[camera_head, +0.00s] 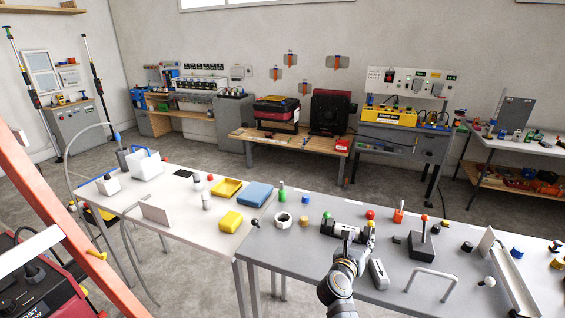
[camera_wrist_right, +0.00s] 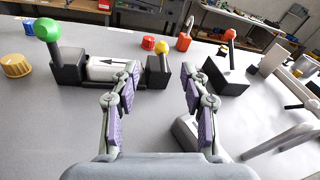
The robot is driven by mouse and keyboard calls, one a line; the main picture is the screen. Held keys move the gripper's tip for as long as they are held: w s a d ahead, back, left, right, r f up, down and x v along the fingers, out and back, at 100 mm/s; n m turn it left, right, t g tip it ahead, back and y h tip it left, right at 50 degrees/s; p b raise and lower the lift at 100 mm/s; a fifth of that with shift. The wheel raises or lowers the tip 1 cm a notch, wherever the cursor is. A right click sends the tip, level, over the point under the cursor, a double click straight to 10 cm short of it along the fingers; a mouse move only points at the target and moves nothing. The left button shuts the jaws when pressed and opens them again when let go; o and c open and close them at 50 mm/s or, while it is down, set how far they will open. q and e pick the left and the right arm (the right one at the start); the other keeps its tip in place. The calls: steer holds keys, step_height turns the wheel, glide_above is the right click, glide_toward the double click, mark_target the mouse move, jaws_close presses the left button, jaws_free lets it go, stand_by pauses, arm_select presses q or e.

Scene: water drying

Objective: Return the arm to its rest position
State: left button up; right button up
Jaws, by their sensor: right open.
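My right gripper (camera_head: 352,240) is over the grey table (camera_head: 290,255), beside a black fixture that carries a white cylinder with a black arrow. In the right wrist view my right gripper (camera_wrist_right: 160,85) has its fingers apart with nothing held between them. The white cylinder (camera_wrist_right: 108,68) lies in the fixture just beyond the left finger, which overlaps its right end. The fixture has a green ball lever (camera_wrist_right: 46,30) at its left and a yellow knob (camera_wrist_right: 161,46) on its right block, seen between the fingertips. My left gripper is not in view.
A black block with a red-knobbed lever (camera_wrist_right: 228,66) stands right of the gripper. A grey handle-like bar (camera_head: 432,272) and a light grey object (camera_head: 379,274) lie near the arm. The white table (camera_head: 160,215) adjoins at the left, with yellow and blue trays. Several small coloured knobs stand around.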

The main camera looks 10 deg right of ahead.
steer(key=a+r+n+t+y, duration=0.9)
steer(key=a+n, duration=0.1)
steer(key=n, duration=0.7)
steer(key=s+a+f+n+g+y, duration=0.8)
steer(key=s+a+f+n, duration=0.25)
steer(key=n, duration=0.85)
steer(key=s+d+f+n+g+h, duration=0.35)
steer(key=s+d+f+g, duration=0.2)
steer(key=s, duration=0.35)
steer(key=s+d+f+n+g+h, duration=0.35)
steer(key=s+d, duration=0.25)
steer(key=s, duration=0.4)
step_height(320, 180, down, 27)
steer(key=s+d+g, duration=0.2)
steer(key=s+d+f, duration=0.1)
steer(key=s+f, duration=1.4)
steer(key=s, duration=0.3)
steer(key=shift+s+f+m+g, duration=0.2)
steer(key=shift+m+g, duration=0.1)
steer(key=shift+g, duration=0.1)
steer(key=shift+d, duration=0.1)
